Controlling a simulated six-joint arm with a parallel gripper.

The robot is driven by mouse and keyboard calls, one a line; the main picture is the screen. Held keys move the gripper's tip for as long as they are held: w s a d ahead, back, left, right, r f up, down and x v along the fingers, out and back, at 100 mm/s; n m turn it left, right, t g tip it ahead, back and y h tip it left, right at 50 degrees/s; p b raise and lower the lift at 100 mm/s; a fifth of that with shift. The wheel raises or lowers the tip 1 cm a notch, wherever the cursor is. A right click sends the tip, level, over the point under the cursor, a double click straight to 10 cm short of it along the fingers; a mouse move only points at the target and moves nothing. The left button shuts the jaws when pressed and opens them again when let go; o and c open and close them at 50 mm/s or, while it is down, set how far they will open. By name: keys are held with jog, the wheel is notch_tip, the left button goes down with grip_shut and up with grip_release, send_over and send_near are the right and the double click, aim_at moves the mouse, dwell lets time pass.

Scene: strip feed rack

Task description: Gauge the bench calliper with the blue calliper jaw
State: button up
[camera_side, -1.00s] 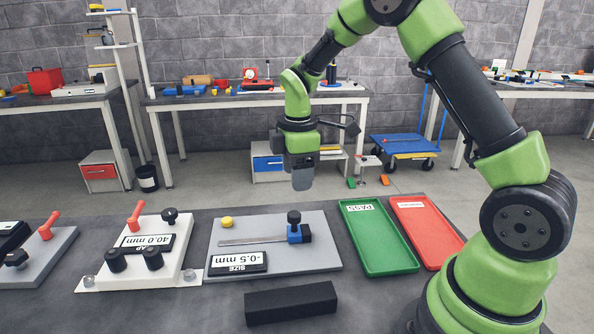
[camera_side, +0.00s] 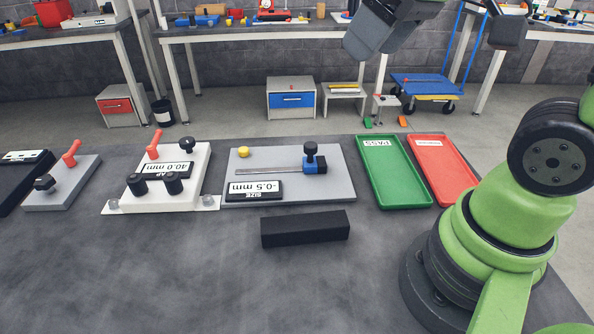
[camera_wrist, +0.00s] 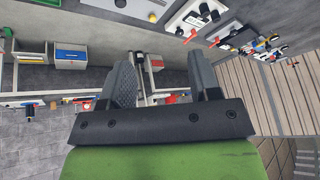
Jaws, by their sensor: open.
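The bench calliper (camera_side: 340,184) is a grey plate with a thin steel rail. A blue calliper jaw (camera_side: 315,166) with a black knob sits near the rail's right end. A yellow button (camera_side: 244,152) is at the plate's far left. Its size display (camera_side: 254,190) reads -0.5 mm. My gripper (camera_side: 367,40) is high above and beyond the plate, partly cut off by the top edge in the side view. In the wrist view its two fingers (camera_wrist: 163,78) stand apart with nothing between them.
A black bar (camera_side: 305,229) lies in front of the plate. A white gap fixture (camera_side: 185,160) reading 40.0 mm stands to the left. A green pass tray (camera_side: 408,196) and a red tray (camera_side: 455,180) lie to the right. The front of the bench is clear.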

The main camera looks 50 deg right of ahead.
jog(key=s+a+m+t, duration=0.1)
jog(key=s+m, duration=0.2)
jog(key=s, duration=0.2)
jog(key=shift+s+a+m+t+y, duration=0.4)
dwell(3.7)
